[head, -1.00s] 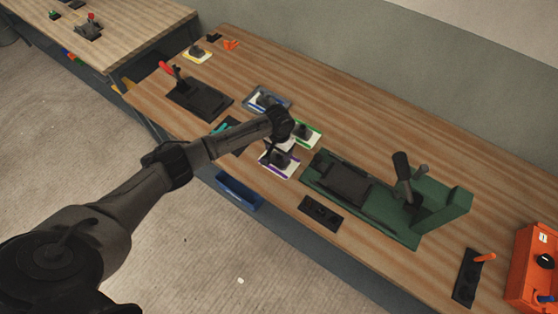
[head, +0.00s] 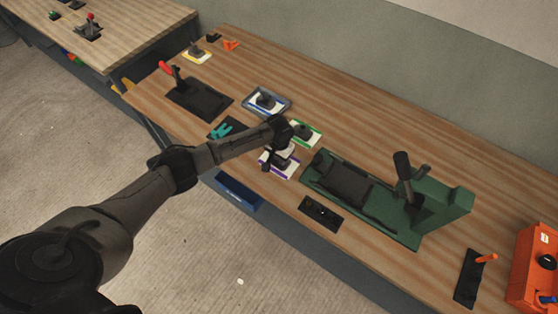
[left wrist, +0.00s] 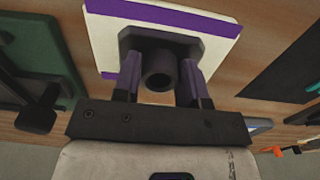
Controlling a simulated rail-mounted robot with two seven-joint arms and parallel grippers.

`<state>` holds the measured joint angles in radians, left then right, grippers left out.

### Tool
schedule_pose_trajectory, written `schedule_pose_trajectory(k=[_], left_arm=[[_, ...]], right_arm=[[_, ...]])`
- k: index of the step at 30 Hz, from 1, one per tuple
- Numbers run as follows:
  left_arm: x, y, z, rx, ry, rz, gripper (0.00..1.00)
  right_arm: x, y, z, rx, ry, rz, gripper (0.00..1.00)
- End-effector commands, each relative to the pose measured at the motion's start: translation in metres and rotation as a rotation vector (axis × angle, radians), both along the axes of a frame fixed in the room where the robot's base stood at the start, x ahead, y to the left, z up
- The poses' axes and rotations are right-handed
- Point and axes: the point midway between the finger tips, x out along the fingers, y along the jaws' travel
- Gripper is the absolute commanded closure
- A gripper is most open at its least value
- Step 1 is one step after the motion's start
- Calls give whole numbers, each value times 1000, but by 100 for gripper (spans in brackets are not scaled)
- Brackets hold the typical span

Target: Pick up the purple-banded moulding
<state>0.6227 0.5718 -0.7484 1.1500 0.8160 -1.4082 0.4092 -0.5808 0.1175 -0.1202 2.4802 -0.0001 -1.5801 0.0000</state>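The purple-banded moulding (head: 281,161) is a dark piece with a round upright knob on a white, purple-edged plate, near the front edge of the bench in the head view. In the left wrist view, the moulding (left wrist: 160,45) fills the upper middle, its hollow knob facing the camera. My left gripper (left wrist: 162,82) points down over it, with one finger on each side of the knob. The fingers look apart, and I cannot tell whether they touch the knob. In the head view, my left gripper (head: 274,158) partly hides the moulding. My right gripper is not in view.
A green-edged plate with a dark piece (head: 304,132) is close behind. A blue-edged one in a tray (head: 266,101) and a teal piece (head: 222,130) are to the left. A large green fixture (head: 360,200) with levers stands to the right. A black switch panel (head: 321,213) lies in front.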

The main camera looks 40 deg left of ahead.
Motion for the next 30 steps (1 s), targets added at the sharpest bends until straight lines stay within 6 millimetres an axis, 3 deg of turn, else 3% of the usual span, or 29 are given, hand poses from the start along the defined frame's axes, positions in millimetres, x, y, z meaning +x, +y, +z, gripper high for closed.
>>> schedule_pose_trajectory(k=[10, 20, 30], left_arm=[[0, 0, 0, 0, 0, 0, 95], [1, 0, 9, -1, -2, 0, 95], [1, 0, 66, -2, -3, 0, 95]], right_arm=[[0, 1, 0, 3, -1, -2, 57], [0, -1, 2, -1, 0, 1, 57], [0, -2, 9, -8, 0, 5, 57]])
